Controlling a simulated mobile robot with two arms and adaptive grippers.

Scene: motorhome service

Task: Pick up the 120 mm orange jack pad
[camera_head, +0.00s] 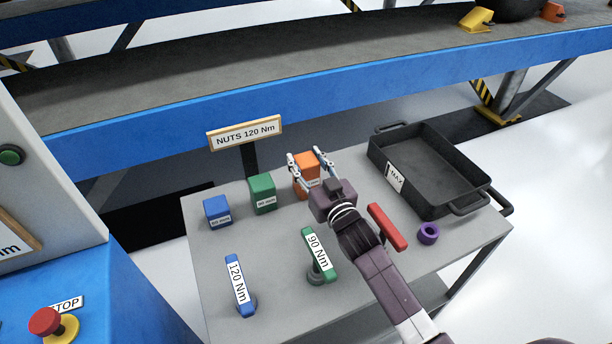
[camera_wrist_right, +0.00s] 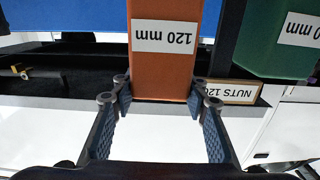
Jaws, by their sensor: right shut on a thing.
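The orange jack pad (camera_head: 306,163) is a block with a white label, at the back of the grey table in the head view. In the wrist view the pad (camera_wrist_right: 165,85) shows its label upside down, reading 120 mm. My right gripper (camera_head: 309,157) reaches it from the front, with one finger on each side. In the wrist view the right gripper (camera_wrist_right: 161,92) is shut on the pad. I cannot tell whether the pad's base touches the table. My left gripper is not in view.
A green block (camera_head: 262,187) and a blue block (camera_head: 216,206) stand to the left. A black tray (camera_head: 400,175) sits at the right. The 120 Nm (camera_head: 238,280) and 90 Nm (camera_head: 318,252) tools, a red bar (camera_head: 388,228) and purple ring (camera_head: 428,233) are nearer. A sign (camera_head: 244,133) stands behind.

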